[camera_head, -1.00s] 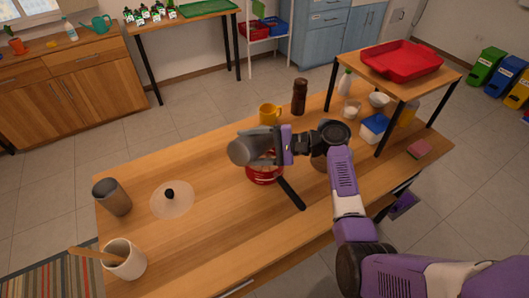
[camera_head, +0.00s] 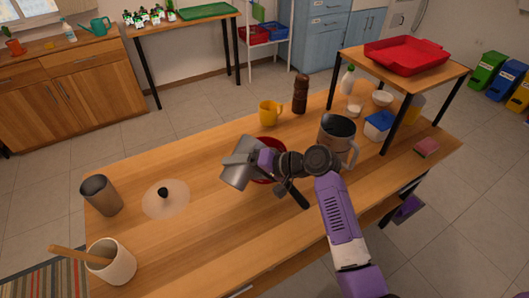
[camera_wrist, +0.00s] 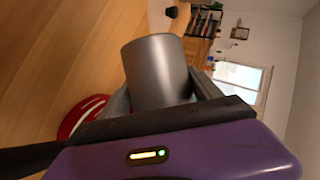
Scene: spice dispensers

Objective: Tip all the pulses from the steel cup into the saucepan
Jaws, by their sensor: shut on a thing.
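My gripper (camera_head: 262,160) is shut on the steel cup (camera_head: 237,165), a plain grey cylinder held tilted above the table, at the left side of the saucepan in the head view. The red saucepan (camera_head: 268,146) stands on the table, partly hidden behind the cup and my gripper. Its dark handle (camera_head: 293,195) points toward the front right. In the wrist view the cup (camera_wrist: 158,70) sits between the two fingers, and part of the saucepan's red rim (camera_wrist: 82,116) shows at lower left. No pulses are visible, and the inside of the pan is mostly hidden.
A glass lid (camera_head: 165,198), a dark tumbler (camera_head: 101,195) and a white crock (camera_head: 112,262) with a wooden utensil stand left. A large grey handled mug (camera_head: 338,131) stands right of my gripper.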

